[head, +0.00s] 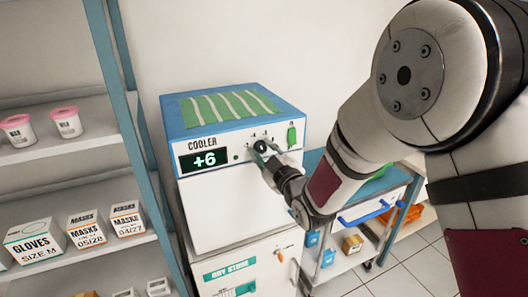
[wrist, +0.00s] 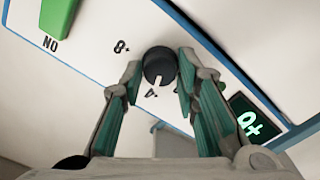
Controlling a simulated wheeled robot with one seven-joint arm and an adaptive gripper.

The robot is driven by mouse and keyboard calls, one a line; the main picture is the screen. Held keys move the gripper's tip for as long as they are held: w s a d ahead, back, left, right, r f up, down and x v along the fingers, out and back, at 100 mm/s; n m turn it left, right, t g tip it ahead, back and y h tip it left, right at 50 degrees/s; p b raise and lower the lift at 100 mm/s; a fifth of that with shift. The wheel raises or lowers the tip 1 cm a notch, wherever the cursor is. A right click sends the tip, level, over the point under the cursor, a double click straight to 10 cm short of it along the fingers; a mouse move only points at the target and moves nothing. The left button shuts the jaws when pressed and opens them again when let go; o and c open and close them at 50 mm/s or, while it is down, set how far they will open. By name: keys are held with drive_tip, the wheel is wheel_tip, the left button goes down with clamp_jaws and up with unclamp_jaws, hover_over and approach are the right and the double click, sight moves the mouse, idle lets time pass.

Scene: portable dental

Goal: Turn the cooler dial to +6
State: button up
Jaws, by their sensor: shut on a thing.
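The same display (wrist: 245,118) shows upside down in the wrist view. The black round dial (head: 261,146) is on the cooler's front panel. In the wrist view the dial (wrist: 159,62) sits between my fingertips, its white pointer downward in the picture, with printed numbers around it. My gripper (head: 265,157) is shut on the dial, one finger on each side; it also fills the lower wrist view (wrist: 160,72). Some of the number marks are hidden by the fingers.
A green switch (head: 291,136) is on the panel right of the dial. The cooler stands on a white dry store cabinet (head: 245,270). Shelves with boxes and pink-lidded tubs (head: 67,122) are at left. A blue-and-white cart (head: 365,210) stands at right, behind my arm.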

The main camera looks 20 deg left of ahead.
drive_tip(key=shift+m, duration=0.3)
drive_tip(key=m+b, duration=0.3)
drive_tip(key=m, duration=0.1)
drive_tip(key=shift+w+f+m+b, duration=0.1)
drive_tip(key=shift+w+m+b, duration=0.05)
drive_tip(key=shift+m+b, duration=1.7)
drive_tip(key=shift+m, duration=0.55)
drive_tip(key=o, duration=1.2)
drive_tip(key=shift+c, duration=0.2)
drive_tip(key=shift+d, duration=0.1)
